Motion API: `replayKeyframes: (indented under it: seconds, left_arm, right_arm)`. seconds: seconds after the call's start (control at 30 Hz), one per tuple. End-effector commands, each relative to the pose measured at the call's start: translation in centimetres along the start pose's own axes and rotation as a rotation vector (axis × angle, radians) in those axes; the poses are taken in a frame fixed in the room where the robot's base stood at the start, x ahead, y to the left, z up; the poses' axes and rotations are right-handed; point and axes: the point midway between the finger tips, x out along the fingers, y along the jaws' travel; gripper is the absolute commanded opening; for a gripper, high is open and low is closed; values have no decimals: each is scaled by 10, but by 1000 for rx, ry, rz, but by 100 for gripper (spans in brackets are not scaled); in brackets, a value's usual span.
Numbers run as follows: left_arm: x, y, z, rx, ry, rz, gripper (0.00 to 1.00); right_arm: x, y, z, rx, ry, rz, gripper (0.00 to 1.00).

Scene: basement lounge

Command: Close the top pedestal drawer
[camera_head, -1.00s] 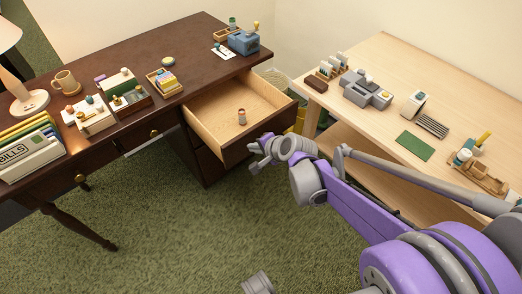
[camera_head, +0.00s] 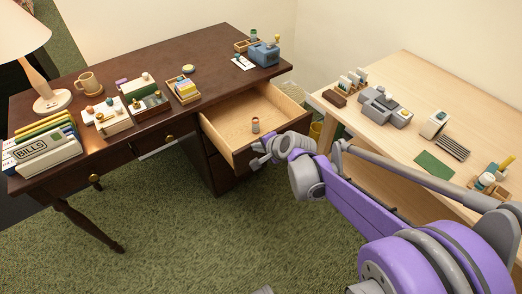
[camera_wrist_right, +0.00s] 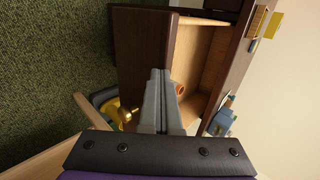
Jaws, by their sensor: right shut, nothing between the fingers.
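The top pedestal drawer (camera_head: 271,106) of the dark wooden desk (camera_head: 190,63) stands well open, pulled out toward the lower right. A small cylinder (camera_head: 255,125) with a reddish top stands inside it. My right gripper (camera_head: 256,157) is at the outer side of the drawer's dark front. In the right wrist view the shut, empty fingers (camera_wrist_right: 160,73) reach over the dark drawer front (camera_wrist_right: 142,52). Contact looks likely, but I cannot see it clearly. The cylinder's orange end (camera_wrist_right: 179,88) shows beside the fingers. My left gripper is not clearly visible.
A light wooden table (camera_head: 400,75) with office items stands to the right, close beside my right arm. A yellow object (camera_wrist_right: 117,112) in a bin is below the drawer. Green carpet (camera_head: 180,235) lies open in front of the desk.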

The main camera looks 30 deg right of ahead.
Motion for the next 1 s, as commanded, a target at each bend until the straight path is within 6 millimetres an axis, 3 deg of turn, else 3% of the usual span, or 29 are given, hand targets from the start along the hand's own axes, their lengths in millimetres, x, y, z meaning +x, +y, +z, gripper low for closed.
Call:
replayKeyframes:
  seconds: [0.6, 1.0]
  left_arm:
    - [4, 0, 1, 0, -1, 0, 62]
    - [1, 0, 0, 0, 0, 0, 62]
  right_arm:
    - [114, -106, 1, -1, -2, -1, 0]
    - [157, -146, 0, 0, 0, -1, 0]
